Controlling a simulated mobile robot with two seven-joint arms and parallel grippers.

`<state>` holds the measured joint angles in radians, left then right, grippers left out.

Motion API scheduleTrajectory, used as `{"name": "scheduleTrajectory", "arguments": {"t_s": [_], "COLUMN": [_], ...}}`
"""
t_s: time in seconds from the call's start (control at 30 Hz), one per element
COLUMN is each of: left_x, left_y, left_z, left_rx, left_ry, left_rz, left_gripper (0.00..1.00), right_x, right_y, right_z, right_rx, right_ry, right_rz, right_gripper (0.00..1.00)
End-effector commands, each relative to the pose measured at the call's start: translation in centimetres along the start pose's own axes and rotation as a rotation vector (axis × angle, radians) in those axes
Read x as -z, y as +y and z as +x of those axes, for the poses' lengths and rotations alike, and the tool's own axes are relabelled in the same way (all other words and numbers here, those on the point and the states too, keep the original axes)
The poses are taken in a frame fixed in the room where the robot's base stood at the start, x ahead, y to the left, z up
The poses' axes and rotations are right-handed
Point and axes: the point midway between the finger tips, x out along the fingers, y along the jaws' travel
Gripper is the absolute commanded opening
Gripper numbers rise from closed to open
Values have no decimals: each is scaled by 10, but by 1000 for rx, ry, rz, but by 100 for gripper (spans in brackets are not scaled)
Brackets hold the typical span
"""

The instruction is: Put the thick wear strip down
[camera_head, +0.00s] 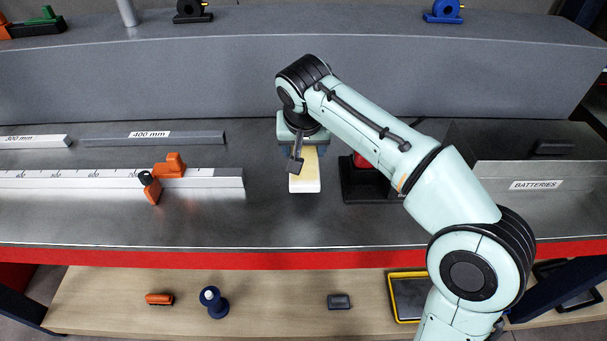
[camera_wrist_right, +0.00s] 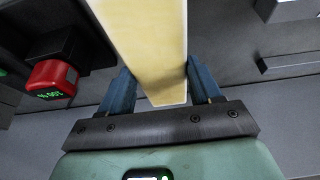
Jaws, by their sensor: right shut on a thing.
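The thick wear strip is a pale yellow and cream bar (camera_head: 305,176) at the middle of the grey bench, pointing towards the front edge. My right gripper (camera_head: 303,150) is shut on it, seen from above with the arm reaching in from the lower right. In the right wrist view the strip (camera_wrist_right: 148,40) runs between the two blue fingers of the gripper (camera_wrist_right: 162,88), one on each side. Whether the strip touches the bench or hangs just above it, I cannot tell. Its far end is hidden under the gripper. My left gripper is not in view.
A measuring rail (camera_head: 215,178) with an orange clamp (camera_head: 170,168) lies to the left, in front of a 400 mm bar (camera_head: 190,138). A black holder (camera_head: 365,188) stands close right; a BATTERIES bin (camera_head: 535,172) is farther right. Bench in front of the strip is clear.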

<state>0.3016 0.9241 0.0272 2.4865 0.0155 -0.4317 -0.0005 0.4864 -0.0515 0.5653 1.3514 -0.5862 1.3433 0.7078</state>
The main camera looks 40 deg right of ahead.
Motion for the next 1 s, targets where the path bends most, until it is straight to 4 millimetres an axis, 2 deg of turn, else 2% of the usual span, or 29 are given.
{"name": "scheduleTrajectory", "arguments": {"t_s": [0.03, 0.27, 0.4, 0.5, 0.87, 0.9, 0.97, 1.0], "left_x": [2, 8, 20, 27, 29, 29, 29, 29], "left_y": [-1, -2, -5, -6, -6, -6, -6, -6], "left_z": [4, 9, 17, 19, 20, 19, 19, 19], "left_rx": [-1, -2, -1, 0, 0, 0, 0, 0], "left_ry": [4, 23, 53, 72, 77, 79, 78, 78], "left_rz": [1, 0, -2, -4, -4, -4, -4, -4], "left_gripper": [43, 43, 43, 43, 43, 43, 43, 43], "right_x": [-4, -11, -20, -23, -24, -24, -24, -24], "right_y": [0, 0, 0, 0, -1, 0, 0, 0], "right_z": [9, 27, 48, 56, 58, 58, 58, 58], "right_rx": [-1, 0, -2, 0, 2, 1, 1, 1], "right_ry": [0, 2, 1, 1, 2, 1, 1, 1], "right_rz": [1, 1, 1, 1, 0, 0, 0, 0], "right_gripper": [26, 26, 26, 26, 26, 73, 89, 89]}}
